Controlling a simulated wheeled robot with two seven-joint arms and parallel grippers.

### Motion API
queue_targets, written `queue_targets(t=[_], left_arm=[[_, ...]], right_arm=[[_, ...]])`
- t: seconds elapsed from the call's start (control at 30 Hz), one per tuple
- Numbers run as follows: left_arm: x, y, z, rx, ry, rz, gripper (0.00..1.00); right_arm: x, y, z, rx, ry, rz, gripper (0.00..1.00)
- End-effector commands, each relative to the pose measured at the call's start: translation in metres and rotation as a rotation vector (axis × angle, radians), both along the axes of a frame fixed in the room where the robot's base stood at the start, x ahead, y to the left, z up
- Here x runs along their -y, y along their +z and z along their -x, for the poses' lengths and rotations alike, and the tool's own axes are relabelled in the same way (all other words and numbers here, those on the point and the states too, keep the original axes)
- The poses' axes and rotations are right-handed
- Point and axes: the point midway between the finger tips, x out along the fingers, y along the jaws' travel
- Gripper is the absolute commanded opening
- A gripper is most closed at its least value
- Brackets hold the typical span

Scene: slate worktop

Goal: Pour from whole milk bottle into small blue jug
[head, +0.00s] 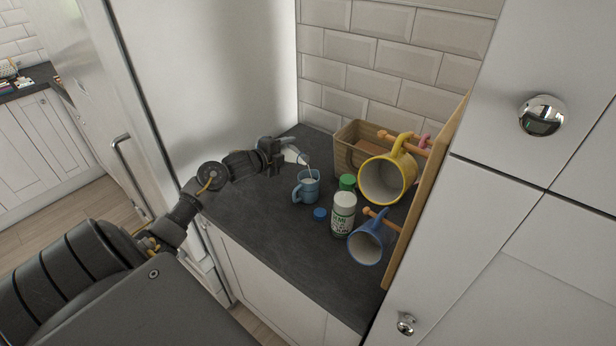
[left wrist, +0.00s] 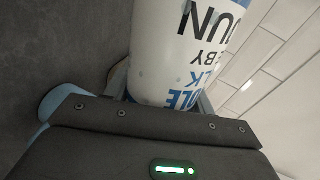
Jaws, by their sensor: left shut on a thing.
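My left gripper (head: 281,153) is shut on the whole milk bottle (head: 294,155), which is tilted with its mouth down to the right. In the left wrist view the white bottle (left wrist: 175,55) with black and blue lettering fills the space between the fingers. A thin pale stream runs from the bottle's mouth down to the small blue jug (head: 309,191). The jug stands upright on the worktop, its handle to the left, with white showing inside. The gripper is above and left of the jug, apart from it. My right gripper is not in view.
A blue cap (head: 320,214) lies on the slate worktop (head: 265,217). A green-lettered bottle (head: 343,218) stands right of the jug, with a green item (head: 347,183) behind. Yellow (head: 368,181) and blue (head: 366,249) mugs hang on pegs at right. A wooden box (head: 345,157) stands behind.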

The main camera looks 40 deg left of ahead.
Motion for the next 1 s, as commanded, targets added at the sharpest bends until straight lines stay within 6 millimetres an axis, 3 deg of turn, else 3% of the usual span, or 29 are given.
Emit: queue_targets(t=[0.17, 0.33, 0.63, 0.77, 1.0], left_arm=[[0.0, 0.002, 0.0, 0.002, 0.0, -0.011, 0.18], [-0.007, -0.023, 0.0, 0.005, 0.002, 0.263, 0.18], [-0.004, -0.031, 0.0, 0.005, 0.001, 0.341, 0.18], [0.001, -0.029, 0.0, 0.006, 0.001, 0.489, 0.18], [0.012, -0.006, 0.0, 0.012, 0.001, 0.819, 0.18]], right_arm=[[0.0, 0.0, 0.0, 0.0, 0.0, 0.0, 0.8], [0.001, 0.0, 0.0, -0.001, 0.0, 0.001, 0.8], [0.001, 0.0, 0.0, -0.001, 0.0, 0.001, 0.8], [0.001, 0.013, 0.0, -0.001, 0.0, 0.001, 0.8], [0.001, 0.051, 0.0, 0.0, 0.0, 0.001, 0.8]])
